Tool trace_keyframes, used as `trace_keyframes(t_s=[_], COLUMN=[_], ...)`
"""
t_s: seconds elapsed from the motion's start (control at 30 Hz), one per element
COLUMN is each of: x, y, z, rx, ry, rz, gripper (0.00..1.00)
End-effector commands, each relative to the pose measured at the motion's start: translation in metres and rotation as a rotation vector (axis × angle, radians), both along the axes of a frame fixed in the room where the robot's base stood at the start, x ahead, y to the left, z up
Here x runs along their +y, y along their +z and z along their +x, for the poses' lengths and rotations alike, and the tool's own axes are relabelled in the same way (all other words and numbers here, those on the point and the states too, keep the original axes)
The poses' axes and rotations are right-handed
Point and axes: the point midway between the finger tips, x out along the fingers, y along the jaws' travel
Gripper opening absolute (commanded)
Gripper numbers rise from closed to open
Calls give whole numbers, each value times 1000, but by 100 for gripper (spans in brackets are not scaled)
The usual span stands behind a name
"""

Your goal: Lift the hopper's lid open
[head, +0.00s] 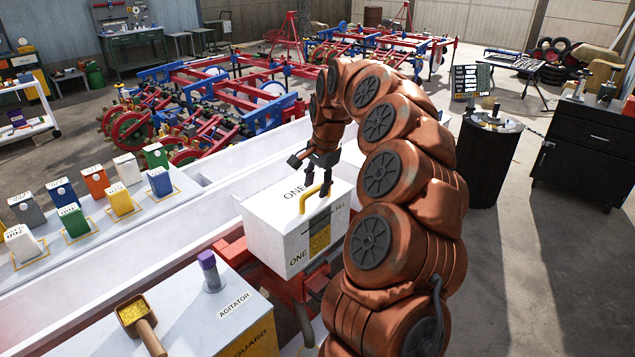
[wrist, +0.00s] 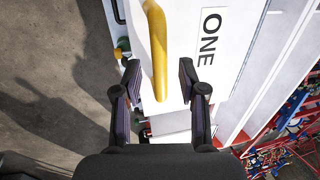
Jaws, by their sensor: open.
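The hopper (head: 290,245) is a white box marked "ONE", with a yellow window on its front. Its white lid (head: 283,205) lies flat and closed on top, with a yellow handle (head: 314,188) standing up from it. My gripper (head: 318,172) is over the lid, just above the handle. In the wrist view my gripper (wrist: 157,80) is open, with one finger on each side of the end of the yellow handle (wrist: 157,45). The fingers hold nothing. I cannot tell whether either finger touches the handle.
A white bench with a scoop (head: 138,318) and a purple-topped agitator knob (head: 210,270) is at the front left. Several coloured boxes stand on a tray (head: 105,228) at the left. Red and blue machinery (head: 215,95) stands behind. Open floor (head: 545,270) lies to the right.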

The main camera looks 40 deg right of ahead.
Motion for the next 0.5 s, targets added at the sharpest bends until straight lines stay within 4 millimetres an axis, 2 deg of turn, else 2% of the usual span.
trace_keyframes(t_s=[0.23, 0.5], x=[0, 0], y=[-1, -1], z=[0, 0], rx=[0, 1], ry=[0, 0], rz=[0, 0], gripper=[41, 14])
